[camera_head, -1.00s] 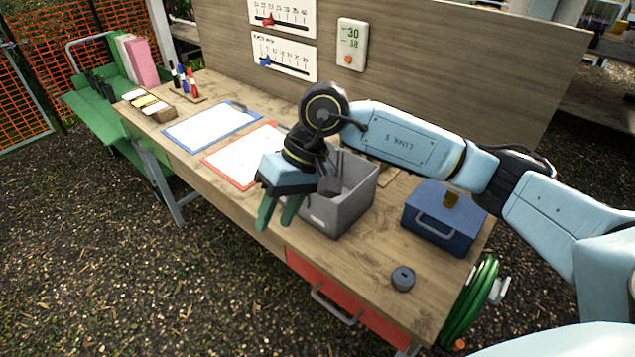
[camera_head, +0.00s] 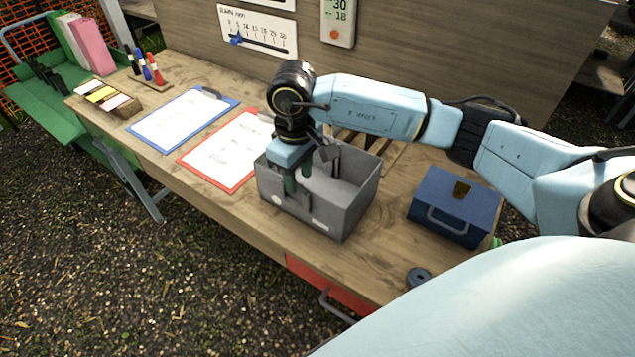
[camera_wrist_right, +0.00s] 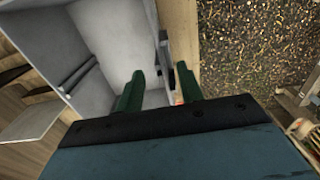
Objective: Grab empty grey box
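The grey box (camera_head: 335,208) stands on the wooden workbench, open at the top. The inside that shows looks empty, with a bar or ledge along one wall in the right wrist view (camera_wrist_right: 110,40). My right gripper (camera_head: 298,184) points down at the box's near wall. Its green fingers are apart in the right wrist view (camera_wrist_right: 160,69), one on the inner side of the wall and one on the outer side. A gap shows between the fingers and the wall. My left gripper is not in view.
A blue case (camera_head: 455,200) stands right of the box, with a dark round object (camera_head: 418,277) in front. A red clipboard (camera_head: 200,165) and blue clipboard (camera_head: 165,135) lie to the left. An upright panel (camera_head: 420,60) backs the bench.

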